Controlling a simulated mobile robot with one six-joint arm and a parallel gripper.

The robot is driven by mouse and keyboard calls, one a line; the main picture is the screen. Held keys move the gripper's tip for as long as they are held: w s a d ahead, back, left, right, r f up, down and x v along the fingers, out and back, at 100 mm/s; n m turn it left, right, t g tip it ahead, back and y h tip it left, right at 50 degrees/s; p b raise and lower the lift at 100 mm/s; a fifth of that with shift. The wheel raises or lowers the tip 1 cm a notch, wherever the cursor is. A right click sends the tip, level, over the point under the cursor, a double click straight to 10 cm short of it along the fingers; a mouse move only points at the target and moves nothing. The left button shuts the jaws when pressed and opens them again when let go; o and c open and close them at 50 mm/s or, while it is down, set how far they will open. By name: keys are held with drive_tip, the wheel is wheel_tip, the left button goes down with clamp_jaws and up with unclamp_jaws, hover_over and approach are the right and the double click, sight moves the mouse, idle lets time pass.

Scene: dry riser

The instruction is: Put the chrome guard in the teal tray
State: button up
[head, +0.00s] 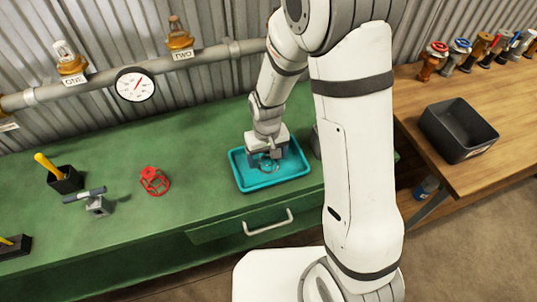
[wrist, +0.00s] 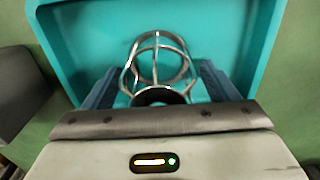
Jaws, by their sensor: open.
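The chrome guard (wrist: 158,42), a small wire cage, is inside the teal tray (wrist: 75,40). In the head view the guard (head: 268,167) shows as a small shiny shape low in the tray (head: 243,182), partly hidden under my gripper. My gripper (head: 267,157) is over the tray, pointing down. In the wrist view my gripper (wrist: 160,84) is open, with one blue-grey finger on each side of the guard. Gaps seem to show between the fingers and the wires. The near end of the guard is hidden by the gripper body.
A red wire guard (head: 154,181) stands on the green bench (head: 200,170) left of the tray. A grey block with a handle (head: 97,205) and a black holder (head: 66,180) are farther left. A black bin (head: 458,130) is on the wooden bench at right. Pipes and a gauge (head: 135,85) run behind.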

wheel_tip(320, 180, up, 12)
drive_tip(key=shift+r, duration=0.1)
drive_tip(key=shift+d+r, duration=0.2)
drive_tip(key=shift+r, duration=0.1)
drive_tip(key=s+d+r+m+t, duration=0.2)
drive_tip(key=s+d+r+m, duration=0.1)
drive_tip(key=s+d+r, duration=0.7)
drive_tip(key=s+d, duration=0.2)
drive_tip(key=s, duration=0.1)
drive_tip(key=shift+s+d+t, duration=0.35)
drive_tip(key=shift+t, duration=0.05)
drive_tip(key=shift+r, duration=0.1)
drive_tip(key=shift+c, duration=0.4)
